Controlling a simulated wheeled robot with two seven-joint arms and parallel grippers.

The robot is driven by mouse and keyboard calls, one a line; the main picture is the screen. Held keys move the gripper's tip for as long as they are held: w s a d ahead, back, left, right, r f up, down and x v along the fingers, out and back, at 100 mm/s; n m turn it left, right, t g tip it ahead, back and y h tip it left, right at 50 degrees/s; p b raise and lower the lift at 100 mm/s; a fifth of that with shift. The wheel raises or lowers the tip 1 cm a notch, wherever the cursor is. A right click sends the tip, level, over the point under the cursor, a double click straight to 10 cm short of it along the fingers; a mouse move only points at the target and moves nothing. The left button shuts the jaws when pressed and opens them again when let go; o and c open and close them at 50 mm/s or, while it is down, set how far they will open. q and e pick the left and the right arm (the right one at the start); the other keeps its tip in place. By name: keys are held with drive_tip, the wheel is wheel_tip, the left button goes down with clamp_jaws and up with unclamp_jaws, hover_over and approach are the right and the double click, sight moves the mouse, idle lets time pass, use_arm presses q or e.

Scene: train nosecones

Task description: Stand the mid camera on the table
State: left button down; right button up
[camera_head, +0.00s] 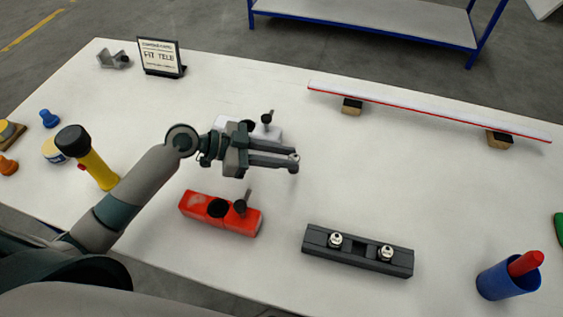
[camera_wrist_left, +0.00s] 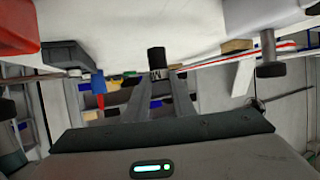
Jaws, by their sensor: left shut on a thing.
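My left gripper (camera_head: 291,161) reaches in from the left above the middle of the table (camera_head: 210,285), with its fingers pointing right. It is shut on a small dark cylinder (camera_wrist_left: 156,60), which shows between the fingertips in the wrist view. I cannot tell for sure whether this cylinder is the mid camera. A red block (camera_head: 191,205) with a dark round opening and a black knob lies in front of the gripper. A white block (camera_head: 272,133) with a similar knob is partly hidden behind it. My right gripper is not in view.
A dark rail (camera_head: 360,252) holds two silver-topped pieces at the front. A blue cup (camera_head: 508,280) holds a red item at front right. A long red-edged strip (camera_head: 430,109) rests on wooden blocks. A yellow flashlight (camera_head: 99,169) and sign (camera_head: 160,58) stand left. The table right of the gripper is clear.

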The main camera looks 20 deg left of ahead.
use_arm(q)
drive_tip(key=shift+w+a+f, duration=0.1)
drive_tip(key=shift+a+f, duration=0.1)
drive_tip(key=shift+a, duration=0.1)
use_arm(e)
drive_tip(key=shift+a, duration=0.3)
use_arm(q)
drive_tip(key=shift+f+p, duration=0.8)
drive_tip(key=shift+f, duration=1.2)
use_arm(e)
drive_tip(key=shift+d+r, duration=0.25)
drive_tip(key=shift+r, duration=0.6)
